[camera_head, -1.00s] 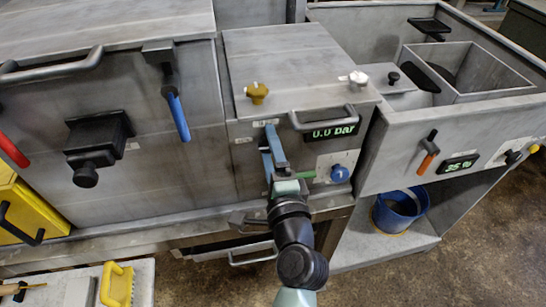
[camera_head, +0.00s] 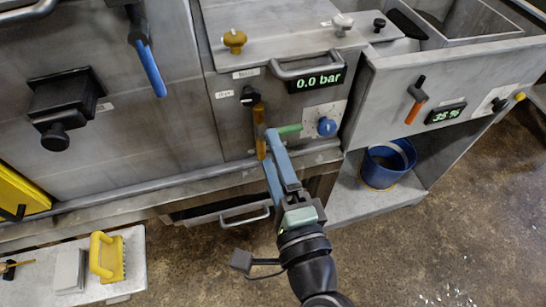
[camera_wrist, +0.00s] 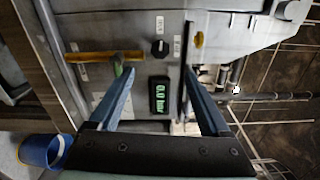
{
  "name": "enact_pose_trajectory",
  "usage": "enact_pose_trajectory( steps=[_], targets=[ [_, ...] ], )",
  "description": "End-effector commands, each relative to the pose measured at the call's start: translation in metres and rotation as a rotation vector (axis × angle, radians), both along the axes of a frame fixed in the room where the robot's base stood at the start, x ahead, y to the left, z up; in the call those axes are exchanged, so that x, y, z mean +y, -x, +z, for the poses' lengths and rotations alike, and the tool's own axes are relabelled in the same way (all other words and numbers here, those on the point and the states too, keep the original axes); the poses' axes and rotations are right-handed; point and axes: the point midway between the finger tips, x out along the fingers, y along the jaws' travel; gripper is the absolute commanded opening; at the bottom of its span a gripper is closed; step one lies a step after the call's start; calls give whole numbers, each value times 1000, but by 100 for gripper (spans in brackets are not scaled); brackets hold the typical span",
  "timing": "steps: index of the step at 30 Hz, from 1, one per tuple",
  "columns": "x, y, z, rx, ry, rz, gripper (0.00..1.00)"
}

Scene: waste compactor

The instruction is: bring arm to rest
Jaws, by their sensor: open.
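My gripper (camera_head: 268,152) is in front of the compactor's middle unit, its two blue fingers spread and nothing between them. In the wrist view the fingers (camera_wrist: 160,82) also stand apart, with the panel beyond them. An amber lever (camera_head: 259,130) hangs vertically on the panel just behind the fingertips in the head view. I cannot tell the exact gap between fingertips and lever.
A blue bucket (camera_head: 388,165) stands on the lower shelf at right. A low bench (camera_head: 135,255) holds a yellow brush (camera_head: 107,257) at left. The floor at lower right is clear.

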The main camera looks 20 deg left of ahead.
Motion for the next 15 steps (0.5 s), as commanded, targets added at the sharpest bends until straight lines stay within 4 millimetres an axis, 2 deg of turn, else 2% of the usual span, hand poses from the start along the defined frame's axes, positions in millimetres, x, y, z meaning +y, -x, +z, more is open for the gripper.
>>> enact_pose_trajectory(
  steps=[12,15],
  targets=[
    [0,0,0,0,0,0,81],
    [-1,-7,14,-41,45,-10,81]
  ],
)
